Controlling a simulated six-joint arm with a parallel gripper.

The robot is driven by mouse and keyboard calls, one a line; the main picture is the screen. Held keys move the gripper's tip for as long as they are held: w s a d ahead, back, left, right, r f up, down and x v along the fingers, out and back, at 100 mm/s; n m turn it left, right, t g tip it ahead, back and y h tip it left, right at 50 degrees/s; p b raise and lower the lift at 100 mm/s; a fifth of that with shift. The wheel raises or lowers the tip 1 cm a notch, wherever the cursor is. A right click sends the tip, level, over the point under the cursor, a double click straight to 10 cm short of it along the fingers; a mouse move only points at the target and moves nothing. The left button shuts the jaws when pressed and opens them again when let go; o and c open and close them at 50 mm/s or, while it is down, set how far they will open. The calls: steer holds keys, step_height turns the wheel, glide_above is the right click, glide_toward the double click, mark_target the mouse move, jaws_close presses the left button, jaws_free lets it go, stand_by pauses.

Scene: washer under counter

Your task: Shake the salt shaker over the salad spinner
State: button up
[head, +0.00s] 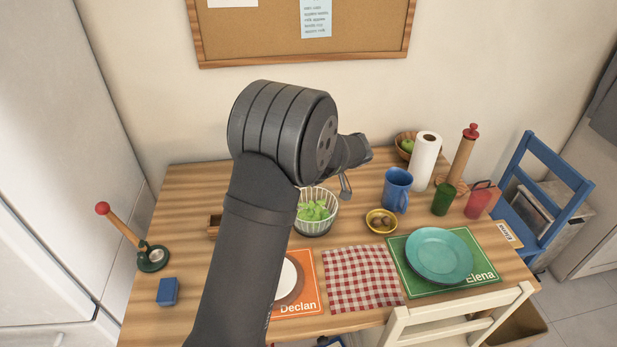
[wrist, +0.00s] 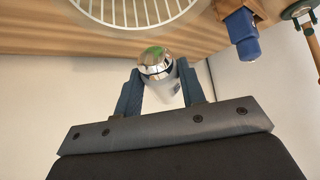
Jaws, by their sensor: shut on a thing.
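The salad spinner (head: 329,228) is a white slatted basket with green leaves in it, on the table past my arm in the head view. Part of its rim and slats shows at the top of the wrist view (wrist: 128,14). In the wrist view my gripper (wrist: 160,85) is shut on the salt shaker (wrist: 158,66), which has a shiny metal cap and a pale body. The cap points toward the spinner side and carries a green patch that looks like a reflection.
A blue mug (head: 397,190) and a small yellow bowl (head: 381,221) stand right of the spinner. A paper towel roll (head: 425,160) and wooden mill (head: 463,155) are farther right. A teal plate (head: 440,255) lies front right. A blue block (head: 168,291) sits front left.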

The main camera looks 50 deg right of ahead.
steer(key=shift+f, duration=0.45)
steer(key=shift+r, duration=0.55)
steer(key=w+a+r+m+h, duration=0.1)
steer(key=w+a+r+m, duration=0.1)
steer(key=w+a+r, duration=0.2)
steer(key=w+a+r+m+g+h, duration=0.1)
steer(key=w+a+r+m+h, duration=0.1)
steer(key=w+a+r, duration=0.3)
steer(key=w+a+r+m+g+h, duration=0.1)
steer(key=w+a+r+m+h, duration=0.1)
steer(key=w+a+r, duration=0.3)
steer(key=a+r+m, duration=0.1)
steer(key=a+r, duration=0.3)
steer(key=a, duration=0.6)
steer(key=shift+m, duration=0.4)
steer(key=shift+w, duration=0.1)
